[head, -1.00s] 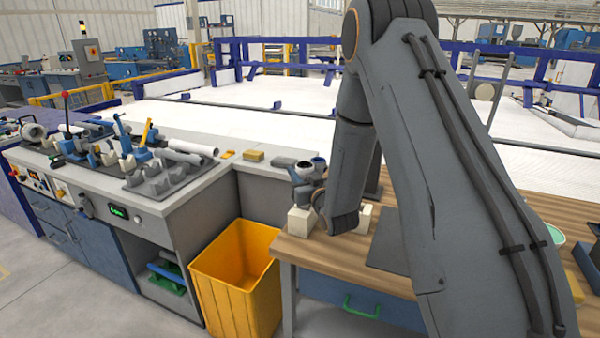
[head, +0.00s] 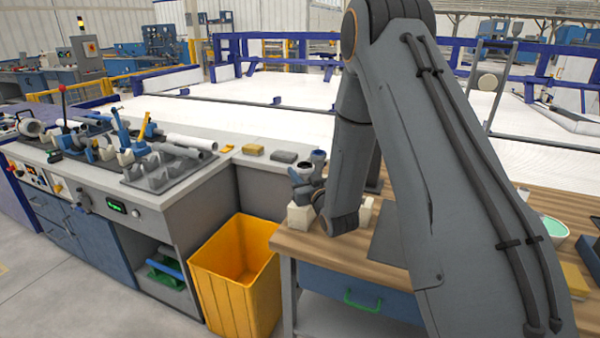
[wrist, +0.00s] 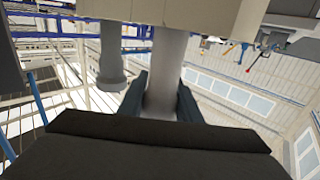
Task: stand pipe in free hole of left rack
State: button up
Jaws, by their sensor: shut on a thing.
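Two cream blocks stand on the wooden bench in the head view: the left rack (head: 299,217) and another block (head: 365,209), partly hidden behind my wrist. Short grey pipe ends (head: 317,157) show just above the left one. In the wrist view my gripper (wrist: 162,98) is shut on a smooth grey pipe (wrist: 166,70). The pipe's far end meets a cream block (wrist: 200,14) at the picture's top; I cannot tell whether it is inside a hole. A second grey pipe with a wider collar (wrist: 111,68) stands beside it, apart from my fingers.
A yellow bin (head: 236,265) stands on the floor left of the bench. The counter at left holds a dark cradle tray (head: 160,176) with pipes and tools. A green-lined bowl (head: 552,229) and a yellow block (head: 576,279) lie at the bench's right.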

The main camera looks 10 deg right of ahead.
aim_at(304, 174)
jog(key=shift+f, duration=0.4)
jog(key=o, duration=1.1)
jog(key=shift+s+d+b, duration=0.2)
jog(key=shift+s+b, duration=0.15)
jog(key=shift+s, duration=0.95)
jog(key=shift+s+d+b, duration=0.2)
jog(key=shift+s+b, duration=0.2)
jog(key=shift+s, duration=0.9)
jog(key=shift+s+d+b, duration=0.2)
jog(key=shift+s+b, duration=0.15)
jog(key=shift+s, duration=0.95)
